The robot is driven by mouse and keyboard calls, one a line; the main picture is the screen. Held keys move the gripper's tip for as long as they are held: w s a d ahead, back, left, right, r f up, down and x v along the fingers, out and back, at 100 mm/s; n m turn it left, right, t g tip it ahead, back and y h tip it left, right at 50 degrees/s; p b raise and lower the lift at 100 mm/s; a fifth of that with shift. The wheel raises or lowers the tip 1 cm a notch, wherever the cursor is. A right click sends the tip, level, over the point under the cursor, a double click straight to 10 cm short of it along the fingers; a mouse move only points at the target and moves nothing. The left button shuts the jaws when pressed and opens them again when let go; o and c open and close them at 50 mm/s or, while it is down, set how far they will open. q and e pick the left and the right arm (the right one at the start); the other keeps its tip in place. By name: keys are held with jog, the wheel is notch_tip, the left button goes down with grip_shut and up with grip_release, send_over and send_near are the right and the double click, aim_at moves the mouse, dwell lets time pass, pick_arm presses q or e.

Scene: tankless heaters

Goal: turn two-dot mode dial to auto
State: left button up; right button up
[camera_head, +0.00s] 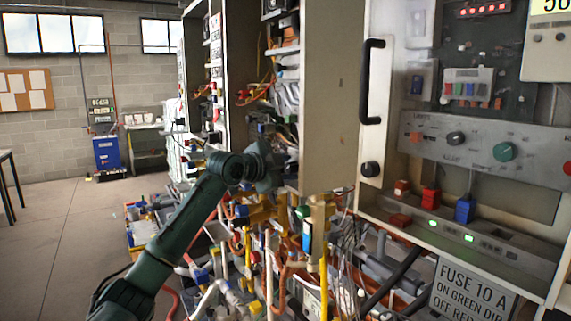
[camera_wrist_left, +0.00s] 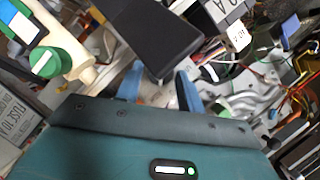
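A grey control panel (camera_head: 430,142) at the right of the head view carries a black dial (camera_head: 455,138) and a larger green dial (camera_head: 505,151). Their dot marks and lettering are too small to read, so I cannot tell which is the two-dot mode dial. My left gripper (camera_head: 268,170) is well left of this panel, in front of the open cabinet. In the left wrist view the blue fingers of my left gripper (camera_wrist_left: 160,90) stand apart, with nothing visibly held. A green knob (camera_wrist_left: 46,62) shows at the left of that view. My right gripper is not in view.
A cabinet door (camera_head: 330,95) stands between my left gripper and the panel. A black handle (camera_head: 371,82) projects beside the panel. Dense pipes and wires (camera_head: 285,260) fill the space below. A dark block (camera_wrist_left: 150,38) lies beyond the fingers. Open floor (camera_head: 55,225) is at left.

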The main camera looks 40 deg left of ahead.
pick_arm(q)
jog(key=c, duration=0.7)
jog(key=n, duration=0.1)
jog(key=n+g+h, duration=0.1)
jog(key=n, duration=0.1)
jog(key=shift+a+r+h, duration=0.15)
jog(key=shift+r+h, duration=0.05)
jog(key=shift+h, duration=0.1)
jog(key=n+h, duration=0.1)
jog(key=n+g, duration=0.1)
jog(key=n, duration=0.1)
jog(key=shift+w+a+h, duration=0.1)
jog(key=shift+a+h, duration=0.1)
jog(key=shift+h, duration=0.2)
dwell(0.4)
